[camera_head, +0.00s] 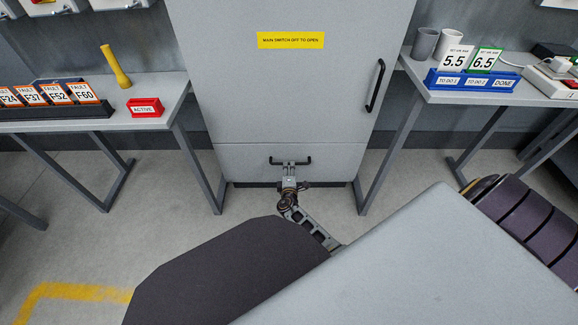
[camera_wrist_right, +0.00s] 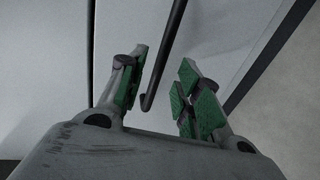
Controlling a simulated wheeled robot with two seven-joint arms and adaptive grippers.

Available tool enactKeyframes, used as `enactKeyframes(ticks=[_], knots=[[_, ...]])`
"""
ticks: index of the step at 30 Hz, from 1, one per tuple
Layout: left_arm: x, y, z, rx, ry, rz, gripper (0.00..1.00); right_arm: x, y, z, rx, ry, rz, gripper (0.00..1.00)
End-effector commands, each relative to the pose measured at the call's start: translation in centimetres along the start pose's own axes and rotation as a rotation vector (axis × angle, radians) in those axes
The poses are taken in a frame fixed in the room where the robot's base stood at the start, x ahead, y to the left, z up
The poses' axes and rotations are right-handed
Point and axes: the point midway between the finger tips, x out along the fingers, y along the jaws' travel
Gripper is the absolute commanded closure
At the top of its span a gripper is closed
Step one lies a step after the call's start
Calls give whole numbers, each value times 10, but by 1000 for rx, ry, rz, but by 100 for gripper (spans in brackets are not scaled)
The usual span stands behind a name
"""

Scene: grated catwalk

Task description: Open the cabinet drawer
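The grey cabinet (camera_head: 290,95) stands against the back wall. Its lower drawer (camera_head: 240,165) is shut, its front flush with the door above. The drawer's black horizontal handle (camera_head: 275,161) is near the top middle of its front. My right gripper (camera_head: 290,167) is at the handle, its fingers pointing to the drawer. In the right wrist view, the gripper (camera_wrist_right: 163,75) is open, with green finger pads apart. The black handle bar (camera_wrist_right: 166,60) shows between them, with a gap on each side; its bent end is near the palm in the picture. My left gripper is not in view.
The cabinet door has a black vertical handle (camera_head: 375,86) and a yellow label (camera_head: 290,40). A left table (camera_head: 150,90) and a right table (camera_head: 500,97) flank the cabinet, with legs close to the drawer's sides. Bare floor lies in front. My own arm covers the lower right.

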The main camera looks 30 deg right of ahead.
Motion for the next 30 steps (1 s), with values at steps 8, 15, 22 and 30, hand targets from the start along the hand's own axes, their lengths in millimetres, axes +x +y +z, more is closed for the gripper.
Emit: enactKeyframes(ticks=[8, 15, 22, 30], knots=[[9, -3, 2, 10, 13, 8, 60, 28, 0, 0, 0, -1, 1, 66], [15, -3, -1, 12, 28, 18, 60, 43, -1, 0, 1, -1, 0, 66], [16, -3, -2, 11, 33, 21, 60, 48, 0, 0, 0, -1, 0, 66], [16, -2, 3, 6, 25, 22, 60, 48, 0, 0, 0, -1, 0, 71]])
